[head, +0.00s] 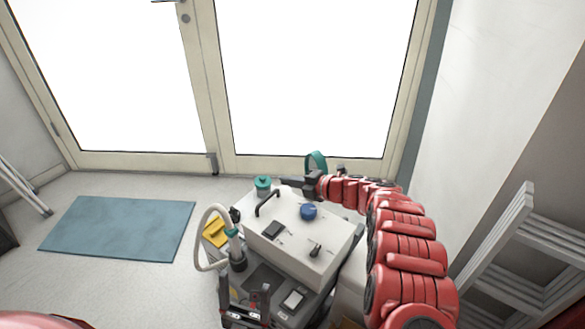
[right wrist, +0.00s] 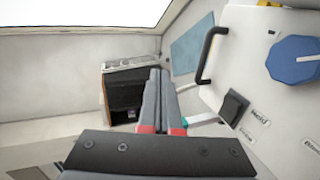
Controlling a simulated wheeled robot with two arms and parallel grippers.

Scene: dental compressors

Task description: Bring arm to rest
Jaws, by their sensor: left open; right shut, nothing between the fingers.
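The dental compressor unit (head: 335,240) stands below the glass doors, with a white top panel, a blue knob (head: 308,211), a black handle (head: 267,202) and a dark switch (head: 272,230). My right arm reaches in from the right over the far side of the unit. Its gripper (head: 286,181) is shut and empty above the panel's far edge, near the handle. The right wrist view shows its closed fingers (right wrist: 160,75) beside the panel, with the blue knob (right wrist: 292,60) at right. My left gripper (head: 245,300) is open and empty at the bottom, in front of the unit.
A pale hose (head: 203,235) loops at the unit's left side near a yellow part (head: 216,232). A green cap (head: 263,183) is at its far left corner. A blue mat (head: 120,228) lies on clear floor. A white rack (head: 520,260) stands at the right.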

